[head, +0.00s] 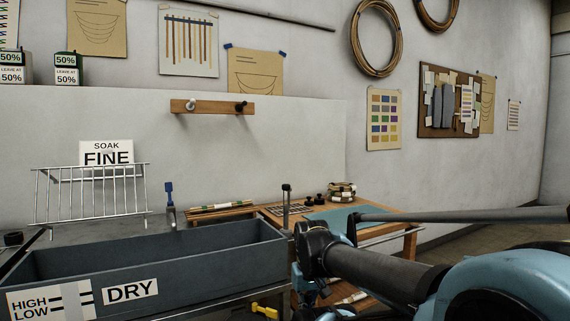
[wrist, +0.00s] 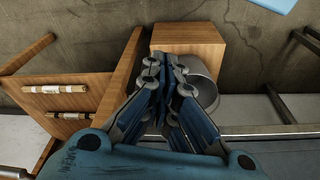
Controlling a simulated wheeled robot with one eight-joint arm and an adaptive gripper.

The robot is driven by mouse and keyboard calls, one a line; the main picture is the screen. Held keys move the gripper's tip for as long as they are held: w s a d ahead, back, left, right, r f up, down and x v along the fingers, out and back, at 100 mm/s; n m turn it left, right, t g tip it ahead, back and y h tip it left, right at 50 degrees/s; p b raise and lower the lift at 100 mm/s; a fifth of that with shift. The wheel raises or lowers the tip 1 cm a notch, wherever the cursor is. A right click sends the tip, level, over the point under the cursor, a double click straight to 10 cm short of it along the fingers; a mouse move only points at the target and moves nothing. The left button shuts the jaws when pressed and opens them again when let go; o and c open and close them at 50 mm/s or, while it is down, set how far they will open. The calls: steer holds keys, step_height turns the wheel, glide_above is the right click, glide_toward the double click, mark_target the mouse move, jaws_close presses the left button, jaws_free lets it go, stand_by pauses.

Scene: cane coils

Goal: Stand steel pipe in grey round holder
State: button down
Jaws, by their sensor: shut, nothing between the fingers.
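My gripper (wrist: 167,68) is shut and empty in the wrist view. Just beyond its fingertips and to their right is a grey round metal cylinder (wrist: 206,90), which looks like the grey round holder; the fingers cover part of it. It sits beside a wooden block (wrist: 190,40); I cannot tell whether they touch. I cannot pick out the steel pipe with certainty. A thin dark post (head: 286,208) stands upright past the trough's right end in the head view, but I cannot tell what it is. The head view does not clearly show my gripper.
A dark grey trough (head: 150,262) marked DRY fills the left front, with a wire rack (head: 92,195) behind it. A wooden bench (head: 405,217) with a green mat (head: 335,217) stands beyond. In the wrist view, a wooden frame (wrist: 118,85) is close on the left.

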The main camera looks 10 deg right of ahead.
steer(key=shift+w+d, duration=0.15)
steer(key=shift+w, duration=0.15)
steer(key=w+r+m, duration=0.1)
steer(key=w+r, duration=1)
steer(key=r, duration=0.1)
steer(key=w+r+m+g, duration=0.1)
steer(key=w+r, duration=1)
steer(key=r, duration=0.2)
steer(key=w+r+m+g, duration=0.1)
steer(key=w+r+m, duration=0.1)
steer(key=w+r, duration=1)
steer(key=shift+d+r, duration=0.1)
steer(key=shift+r, duration=0.35)
steer(key=shift+f, duration=2.9)
steer(key=shift+f, duration=0.35)
steer(key=shift+r, duration=0.1)
